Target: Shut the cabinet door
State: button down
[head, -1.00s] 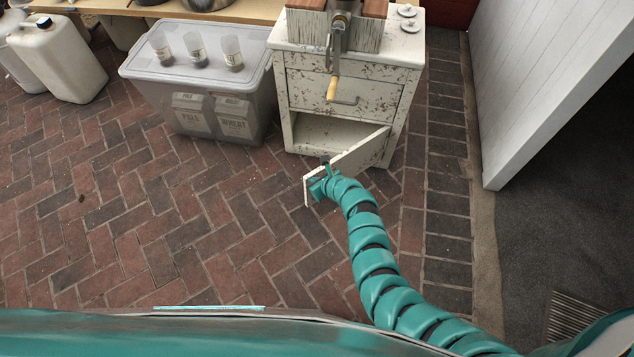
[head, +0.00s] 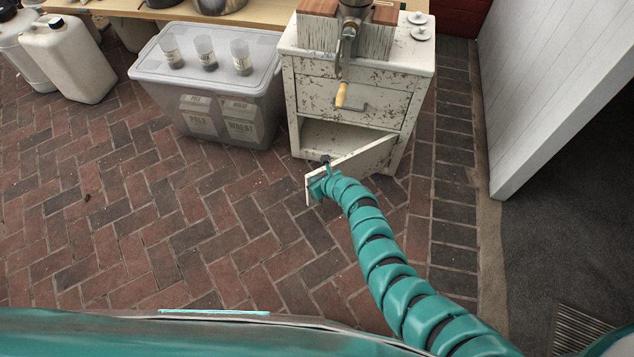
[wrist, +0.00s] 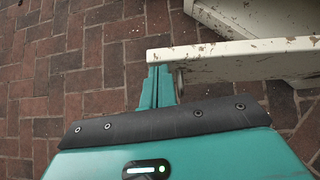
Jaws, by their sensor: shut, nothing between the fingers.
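The white, chipped cabinet (head: 349,95) stands upper centre in the head view. Its lower door (head: 361,160) is hinged at the right and stands part open, swung out toward me. The compartment behind it (head: 335,137) shows dark and looks empty. My gripper (head: 322,180) is shut and empty at the free left edge of the door, by a small dark knob. In the wrist view my gripper's fingers (wrist: 160,78) meet the left end of the door (wrist: 230,62), touching or very close. Their exact contact is hard to tell.
A lidded clear bin (head: 205,85) with several cups on top stands left of the cabinet. White jugs (head: 68,58) stand far left. A white panel wall (head: 545,80) rises at the right. Brick floor (head: 180,220) lies clear in front.

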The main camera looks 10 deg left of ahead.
aim_at(311, 175)
jog(key=shift+w+a, duration=0.15)
jog(key=shift+w+a+b, duration=0.35)
jog(key=shift+w+a, duration=0.05)
jog(key=shift+w, duration=0.05)
jog(key=shift+w, duration=0.1)
jog(key=shift+w+a, duration=0.15)
jog(key=shift+a, duration=0.15)
jog(key=shift+w+a+b, duration=0.1)
jog(key=shift+b, duration=0.25)
jog(key=shift+w+a+b, duration=0.25)
jog(key=shift+w+b, duration=0.05)
jog(key=shift+w, duration=0.05)
jog(key=shift+w+a+b, duration=0.25)
jog(key=shift+b, duration=0.05)
jog(key=shift+a, duration=0.1)
